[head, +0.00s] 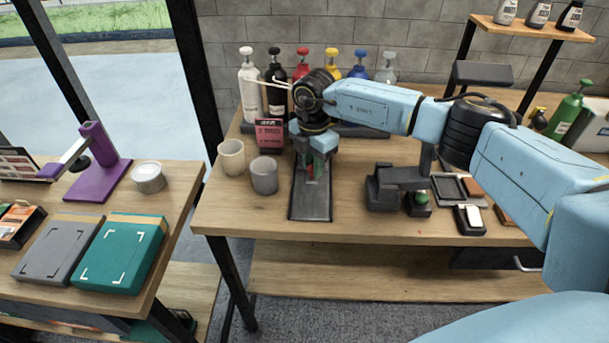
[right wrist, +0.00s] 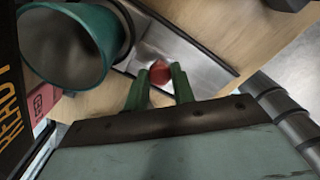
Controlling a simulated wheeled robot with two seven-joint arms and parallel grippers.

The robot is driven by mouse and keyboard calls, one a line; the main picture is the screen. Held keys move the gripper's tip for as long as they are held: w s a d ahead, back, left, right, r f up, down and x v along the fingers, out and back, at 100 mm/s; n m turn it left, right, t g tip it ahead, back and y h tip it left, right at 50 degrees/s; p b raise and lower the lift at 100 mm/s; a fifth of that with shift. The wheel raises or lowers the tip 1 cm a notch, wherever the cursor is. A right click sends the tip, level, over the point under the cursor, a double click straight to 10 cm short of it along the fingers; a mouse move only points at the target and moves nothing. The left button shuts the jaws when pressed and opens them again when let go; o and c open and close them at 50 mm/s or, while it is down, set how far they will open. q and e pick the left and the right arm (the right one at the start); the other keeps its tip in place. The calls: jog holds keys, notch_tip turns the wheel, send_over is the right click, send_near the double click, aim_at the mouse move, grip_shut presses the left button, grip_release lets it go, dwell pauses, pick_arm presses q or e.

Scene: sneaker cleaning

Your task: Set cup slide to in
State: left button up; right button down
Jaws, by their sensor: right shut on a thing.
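The cup slide is a long dark tray (head: 311,203) lying lengthwise on the wooden table in the head view. Its pale metal channel (right wrist: 208,62) shows in the right wrist view. My right gripper (head: 317,170) reaches down over the slide from above and covers its back part. In the right wrist view its green fingers (right wrist: 159,80) are closed around a round red knob (right wrist: 160,71) above the channel. A green cup (right wrist: 64,46) with a dark inside is close by at upper left there. My left gripper is not in view.
A beige cup (head: 231,158) and a grey cup (head: 265,176) stand left of the slide. A pink-and-black card (head: 269,134) and several pump bottles stand behind. A dark stand (head: 383,188) is at the right. The table front between slide and stand is clear.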

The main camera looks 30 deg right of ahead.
jog(key=shift+s, duration=0.1)
jog(key=c, duration=1.6)
grip_release()
jog(key=o, duration=0.4)
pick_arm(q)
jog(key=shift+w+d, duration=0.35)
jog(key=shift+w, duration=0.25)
pick_arm(e)
jog(key=shift+o, duration=0.2)
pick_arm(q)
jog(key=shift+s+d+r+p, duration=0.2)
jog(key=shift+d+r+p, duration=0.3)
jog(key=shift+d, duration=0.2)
pick_arm(e)
notch_tip(320, 180, up, 13)
jog(key=shift+r, duration=0.2)
